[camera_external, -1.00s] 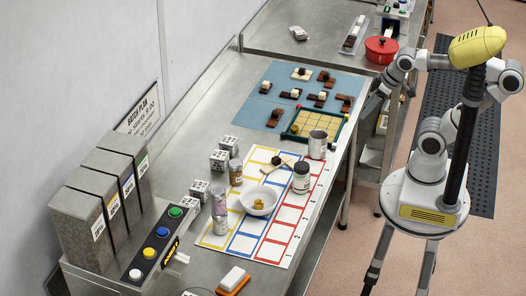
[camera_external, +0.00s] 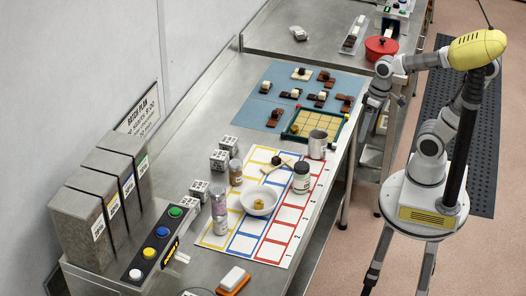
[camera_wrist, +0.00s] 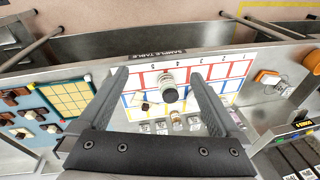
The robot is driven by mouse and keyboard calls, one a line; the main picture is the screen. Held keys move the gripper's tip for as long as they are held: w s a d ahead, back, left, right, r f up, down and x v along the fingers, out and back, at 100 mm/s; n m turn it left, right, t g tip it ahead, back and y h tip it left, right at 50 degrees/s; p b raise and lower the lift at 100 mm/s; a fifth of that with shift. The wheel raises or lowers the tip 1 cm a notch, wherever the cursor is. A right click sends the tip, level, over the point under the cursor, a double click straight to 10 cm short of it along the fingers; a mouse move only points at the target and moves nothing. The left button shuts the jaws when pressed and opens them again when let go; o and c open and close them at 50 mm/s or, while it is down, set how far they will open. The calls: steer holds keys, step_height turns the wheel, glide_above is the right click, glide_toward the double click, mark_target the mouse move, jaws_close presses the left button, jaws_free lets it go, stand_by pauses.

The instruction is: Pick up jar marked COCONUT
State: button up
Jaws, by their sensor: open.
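A jar with a dark lid and white label (camera_external: 301,178) stands upright on the colour-gridded sheet. The jar between my fingers in the wrist view (camera_wrist: 169,88) looks similar. An amber jar (camera_external: 236,172) and two pale jars, one (camera_external: 219,202) behind the other (camera_external: 221,225), stand along the sheet's left side. I cannot read COCONUT on any jar. My gripper (camera_wrist: 158,76) is open and empty, its fingers spread either side of the dark-lidded jar in the picture, apart from it. In the external view it hangs by the table's right edge, small and partly hidden.
A white bowl (camera_external: 258,201) stands left of the dark-lidded jar. A blue mat (camera_external: 270,92) holds several brown pieces. Labelled cubes (camera_external: 219,160) stand near the wall.

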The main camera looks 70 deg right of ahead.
step_height(320, 180, down, 7)
steer(key=s+a+m+g+y+b, duration=0.1)
steer(key=a+m+g+y, duration=0.2)
steer(key=m+g+y, duration=0.15)
steer(key=m+t+y+b, duration=0.2)
steer(key=m+t+y, duration=0.5)
steer(key=m+t, duration=1.15)
glide_toward(296, 170)
steer(key=w+g, duration=0.1)
steer(key=w+a+r+m+g, duration=0.1)
steer(key=w, duration=0.1)
steer(key=w+a+m+p, duration=0.1)
steer(key=shift+w+a+r+g+h, duration=0.15)
steer(key=shift+w+a+g+h, duration=0.1)
steer(key=shift+g, duration=0.15)
steer(key=x, duration=0.3)
steer(key=p+x, duration=0.1)
steer(key=shift+w+a+r, duration=0.2)
steer(key=shift+r, duration=0.05)
steer(key=shift+w+a, duration=0.25)
steer(key=shift+w, duration=0.05)
